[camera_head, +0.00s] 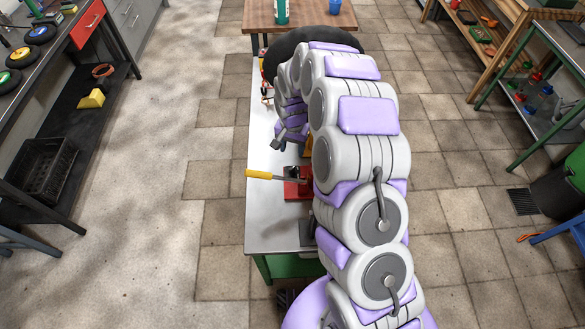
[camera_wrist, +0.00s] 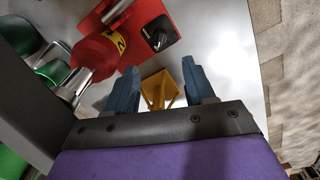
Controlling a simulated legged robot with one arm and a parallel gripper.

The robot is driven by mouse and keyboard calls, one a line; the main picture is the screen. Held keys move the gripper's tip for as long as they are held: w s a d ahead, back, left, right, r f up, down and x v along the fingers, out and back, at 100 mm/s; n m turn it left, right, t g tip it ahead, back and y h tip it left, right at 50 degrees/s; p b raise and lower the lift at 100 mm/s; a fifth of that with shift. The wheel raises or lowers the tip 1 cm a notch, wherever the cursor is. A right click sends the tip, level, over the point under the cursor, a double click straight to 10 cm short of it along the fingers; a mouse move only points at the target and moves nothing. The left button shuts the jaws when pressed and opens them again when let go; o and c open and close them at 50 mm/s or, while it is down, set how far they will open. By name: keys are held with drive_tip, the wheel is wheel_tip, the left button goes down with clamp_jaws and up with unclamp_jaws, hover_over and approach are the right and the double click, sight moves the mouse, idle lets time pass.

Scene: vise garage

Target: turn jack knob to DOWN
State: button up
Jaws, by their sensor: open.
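A red jack (camera_head: 295,190) stands on the metal bench, partly hidden behind my arm, with a yellow-gripped lever (camera_head: 260,174) sticking out left. In the wrist view the red jack body (camera_wrist: 95,52) shows at upper left with a yellow label. A small black knob (camera_wrist: 160,34) sits on its red base; I cannot read its setting. My gripper (camera_wrist: 158,82) is open, its two blue fingers apart and short of the knob, which lies beyond the fingertips in the picture. My gripper (camera_head: 283,138) also shows in the head view, above the bench beyond the jack.
A yellow stand-like object (camera_wrist: 160,92) shows between my fingers, apparently below them on the bench. Green parts (camera_wrist: 54,70) lie beside the jack in the wrist view. A wooden table (camera_head: 300,14) stands beyond.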

sight(292, 168)
wheel_tip(292, 168, down, 12)
drive_tip(key=shift+f+b, duration=0.1)
drive_tip(key=shift+b, duration=1.1)
clamp_jaws()
